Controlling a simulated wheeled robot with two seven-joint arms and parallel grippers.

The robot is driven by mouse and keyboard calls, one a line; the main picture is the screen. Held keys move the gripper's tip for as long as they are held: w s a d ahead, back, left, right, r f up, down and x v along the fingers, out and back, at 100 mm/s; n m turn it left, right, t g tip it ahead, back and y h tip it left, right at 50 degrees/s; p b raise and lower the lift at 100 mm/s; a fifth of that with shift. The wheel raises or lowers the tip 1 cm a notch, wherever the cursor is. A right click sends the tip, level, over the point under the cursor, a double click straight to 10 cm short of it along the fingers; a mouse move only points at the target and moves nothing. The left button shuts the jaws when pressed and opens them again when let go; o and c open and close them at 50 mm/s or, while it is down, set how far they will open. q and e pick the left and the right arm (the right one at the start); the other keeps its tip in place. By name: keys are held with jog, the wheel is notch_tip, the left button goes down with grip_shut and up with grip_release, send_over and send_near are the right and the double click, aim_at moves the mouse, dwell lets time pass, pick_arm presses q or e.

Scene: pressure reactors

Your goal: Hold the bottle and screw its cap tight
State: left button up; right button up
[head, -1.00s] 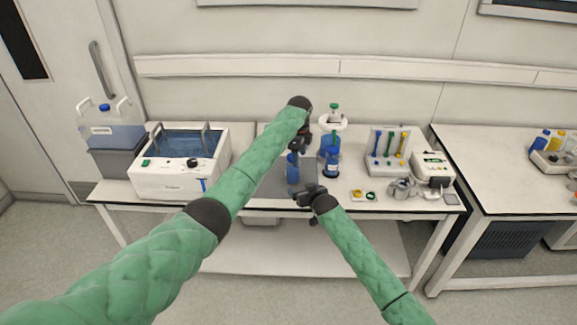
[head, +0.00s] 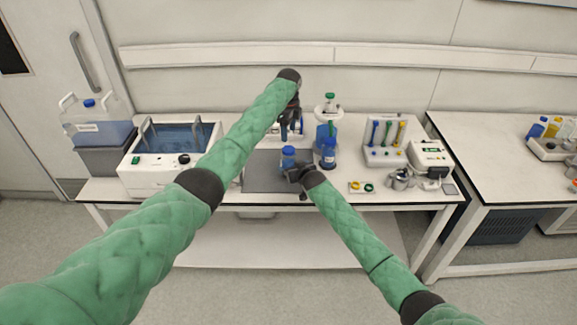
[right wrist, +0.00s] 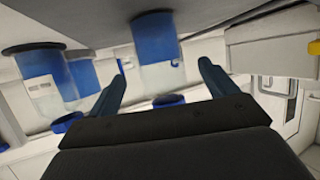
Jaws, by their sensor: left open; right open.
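The bottle (head: 288,159) with a blue cap stands upright by the right part of the dark mat (head: 262,178). My right gripper (head: 296,173) is open at its near right side. In the right wrist view, which looks upside down, a bottle with blue liquid (right wrist: 158,48) stands between and beyond the spread fingers (right wrist: 160,85); its blue cap (right wrist: 168,100) is low in the picture. I cannot tell whether the fingers touch it. My left gripper (head: 290,124) is open and empty, behind and above the bottle, apart from its cap.
A second blue-capped bottle (head: 328,155) stands close on the right, before a blue flask (head: 325,132) with a green top. A white water bath (head: 168,165) is left. A tool rack (head: 386,145) and a small tray of rings (head: 361,187) are right. The mat's left part is clear.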

jog(key=shift+x, duration=2.65)
